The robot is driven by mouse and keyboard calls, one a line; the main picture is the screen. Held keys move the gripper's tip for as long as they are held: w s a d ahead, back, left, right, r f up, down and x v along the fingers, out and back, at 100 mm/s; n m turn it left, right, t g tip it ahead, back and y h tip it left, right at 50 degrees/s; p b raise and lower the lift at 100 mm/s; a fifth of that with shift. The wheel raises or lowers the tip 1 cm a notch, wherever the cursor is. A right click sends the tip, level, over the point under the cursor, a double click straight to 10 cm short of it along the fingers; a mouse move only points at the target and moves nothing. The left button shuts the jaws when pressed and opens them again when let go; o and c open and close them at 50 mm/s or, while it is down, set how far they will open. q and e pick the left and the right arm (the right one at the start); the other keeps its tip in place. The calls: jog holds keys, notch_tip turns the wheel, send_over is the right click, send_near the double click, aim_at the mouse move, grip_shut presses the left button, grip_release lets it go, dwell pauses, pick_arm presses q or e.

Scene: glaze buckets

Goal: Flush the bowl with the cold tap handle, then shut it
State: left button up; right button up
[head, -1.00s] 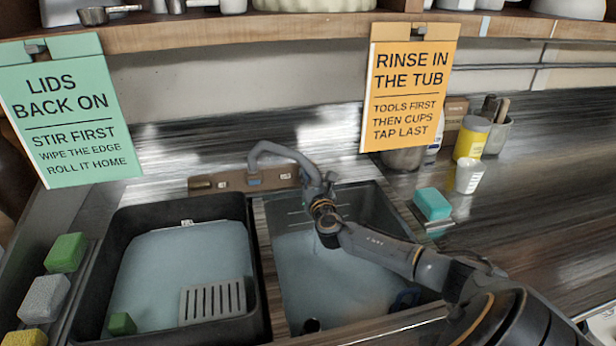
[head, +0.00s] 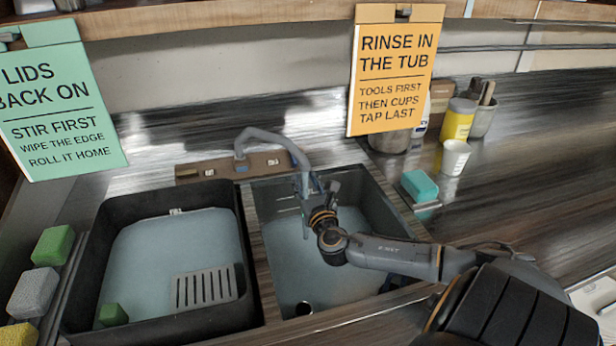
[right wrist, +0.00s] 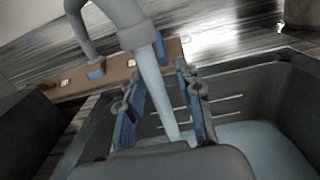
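The grey tap spout (head: 272,136) arches over the right sink bowl (head: 377,197). A blue piece (head: 241,167) sits at its foot; it also shows in the right wrist view (right wrist: 96,72). Another blue piece (right wrist: 160,44) stands behind the spout end; I cannot tell which is the cold handle. A pale stream (right wrist: 158,95) runs down from the spout. My right gripper (head: 318,186) is at the spout end. In the right wrist view its blue-padded fingers (right wrist: 160,78) are apart, with the stream showing between them. My left gripper is not in view.
A black tub (head: 85,270) with pale liquid, a slotted grey plate (head: 204,288) and a green block (head: 113,314) stands left of the bowl. Sponges (head: 53,245) line the left edge. A teal sponge (head: 419,186) and white cup (head: 455,157) are right.

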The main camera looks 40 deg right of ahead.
jog(key=v, duration=0.2)
jog(key=shift+s+a, duration=0.15)
jog(key=shift+s, duration=0.1)
dwell(0.4)
